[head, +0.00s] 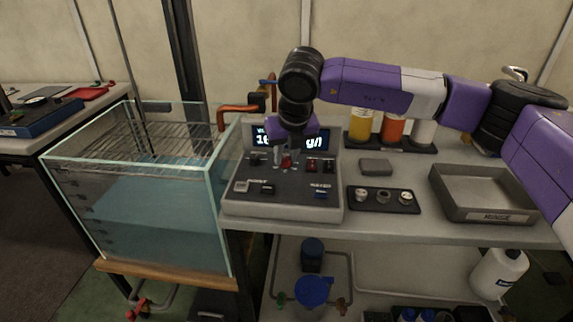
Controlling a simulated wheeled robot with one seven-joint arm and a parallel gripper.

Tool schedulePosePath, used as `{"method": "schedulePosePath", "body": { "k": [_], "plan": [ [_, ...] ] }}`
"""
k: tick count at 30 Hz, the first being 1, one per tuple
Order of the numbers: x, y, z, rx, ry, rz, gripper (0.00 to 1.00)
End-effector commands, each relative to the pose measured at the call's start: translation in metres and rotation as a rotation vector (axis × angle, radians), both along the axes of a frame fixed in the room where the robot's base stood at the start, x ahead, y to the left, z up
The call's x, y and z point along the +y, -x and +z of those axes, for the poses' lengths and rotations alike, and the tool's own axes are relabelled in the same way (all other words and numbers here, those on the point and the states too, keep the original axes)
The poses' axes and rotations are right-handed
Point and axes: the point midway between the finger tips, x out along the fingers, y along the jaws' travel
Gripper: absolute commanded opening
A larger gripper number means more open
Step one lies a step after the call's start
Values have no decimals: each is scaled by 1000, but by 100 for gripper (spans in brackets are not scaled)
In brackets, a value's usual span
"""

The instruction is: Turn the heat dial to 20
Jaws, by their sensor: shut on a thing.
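A grey control box (282,205) stands at the left end of the bench. It has a lit display (314,142), partly covered by my gripper, so its number cannot be read in full. Several small knobs and switches sit on its sloped panel. My gripper (287,160) points down at the upper middle of the panel, shut on a small red knob (287,163). I cannot read the labels, so I cannot tell for sure that this is the heat dial, nor its setting.
A glass water tank (150,225) with a wire rack stands left of the box. On the bench to the right are a black tray of small parts (383,208), a grey block (376,167), coloured bottles (393,128) and a metal rinse tray (490,213).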

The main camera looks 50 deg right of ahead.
Motion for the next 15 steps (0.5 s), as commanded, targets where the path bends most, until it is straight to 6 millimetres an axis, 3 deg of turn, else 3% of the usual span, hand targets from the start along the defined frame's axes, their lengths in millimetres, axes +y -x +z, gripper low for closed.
{"method": "schedulePosePath", "body": {
  "k": [15],
  "plan": [
    [2,-2,-2,-2,0,-440,0]
  ]
}}
